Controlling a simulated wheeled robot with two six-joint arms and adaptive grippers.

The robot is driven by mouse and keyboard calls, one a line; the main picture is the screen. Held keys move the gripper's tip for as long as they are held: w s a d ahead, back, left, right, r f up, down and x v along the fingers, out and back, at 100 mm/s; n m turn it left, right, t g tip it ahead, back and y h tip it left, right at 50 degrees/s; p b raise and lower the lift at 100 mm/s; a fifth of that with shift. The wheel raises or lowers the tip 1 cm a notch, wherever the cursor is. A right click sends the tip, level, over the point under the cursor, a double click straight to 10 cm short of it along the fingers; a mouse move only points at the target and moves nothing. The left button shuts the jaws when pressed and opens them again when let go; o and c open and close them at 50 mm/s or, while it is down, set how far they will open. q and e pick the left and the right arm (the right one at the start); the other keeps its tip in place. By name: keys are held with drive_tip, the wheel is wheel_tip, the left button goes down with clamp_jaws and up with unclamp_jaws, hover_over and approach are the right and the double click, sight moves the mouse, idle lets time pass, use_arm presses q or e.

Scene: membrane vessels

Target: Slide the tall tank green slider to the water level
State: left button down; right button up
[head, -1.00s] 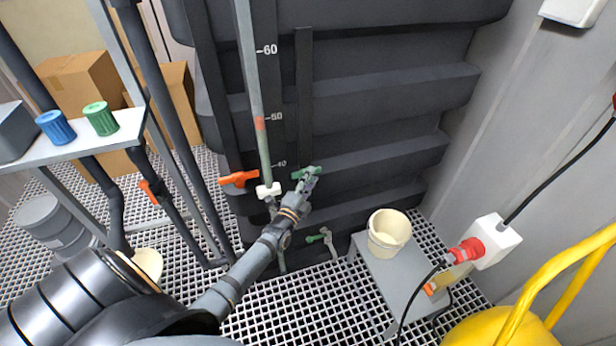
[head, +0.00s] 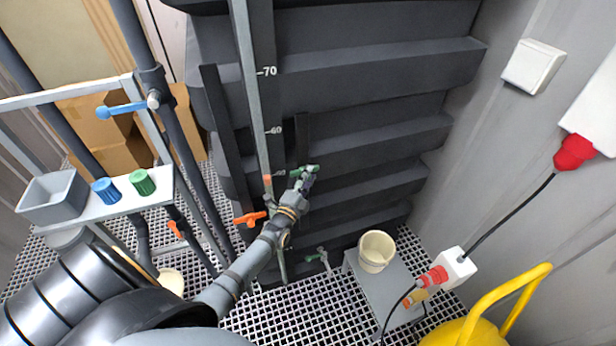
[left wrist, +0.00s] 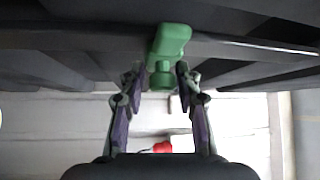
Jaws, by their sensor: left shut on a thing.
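The tall tank (head: 370,60) is dark grey and ribbed. It carries a pale vertical sight tube (head: 250,75) and a scale marked 60 and 70. The green slider (head: 308,169) sits low on the tank front, right of the scale, close to the mark below 60. An orange-red marker (head: 267,180) shows on the sight tube at about the slider's height. My left gripper (head: 303,184) is shut on the slider. In the left wrist view, the green slider (left wrist: 170,42) is between the fingertips of my left gripper (left wrist: 161,78). My right gripper is not in view.
An orange valve handle (head: 250,218) is left of my arm. Another green-handled valve (head: 316,256) is low on the tank. A cream bucket (head: 376,251) stands on a grey step (head: 392,285). A shelf (head: 115,202) with blue and green caps is at left.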

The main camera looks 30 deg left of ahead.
use_arm(q)
drive_tip(key=shift+r, duration=0.3)
drive_tip(key=c, duration=1.1)
unclamp_jaws()
drive_tip(key=shift+f, duration=0.1)
drive_tip(key=shift+s, duration=0.2)
drive_tip(key=s+d+f, duration=0.1)
drive_tip(key=s, duration=1)
drive_tip(key=shift+s+f, duration=0.2)
drive_tip(key=shift+f, duration=0.1)
